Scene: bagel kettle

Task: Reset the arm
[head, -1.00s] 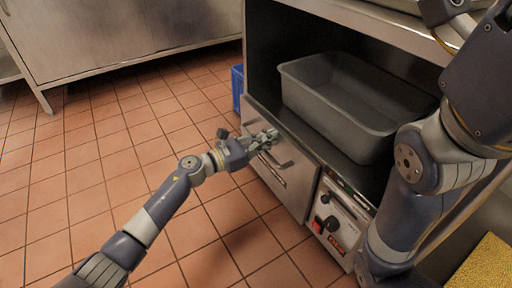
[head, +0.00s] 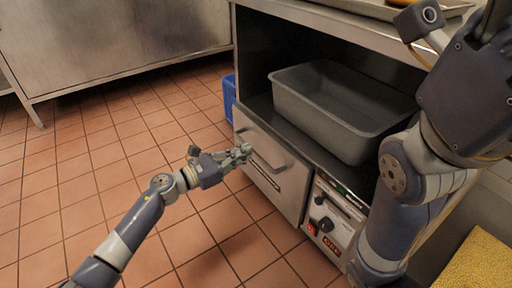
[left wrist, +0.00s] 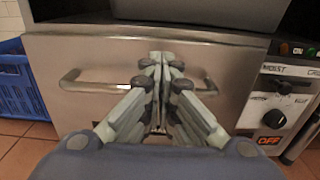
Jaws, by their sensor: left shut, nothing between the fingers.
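My left gripper (head: 240,154) is in front of the steel drawer (head: 268,178) of the cabinet in the head view. In the left wrist view its fingers (left wrist: 160,62) are together with nothing between them, pointing at the drawer front. The drawer's bar handle (left wrist: 85,87) shows on both sides of the fingers, and its middle is hidden behind them. The drawer looks closed. My right arm comes in at the right of the head view; its gripper is not visible.
A grey tub (head: 340,105) sits on the open shelf above the drawer. A control panel (head: 333,215) with knobs is right of the drawer. A blue crate (head: 229,97) stands behind the cabinet's left side. The tiled floor at left is clear.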

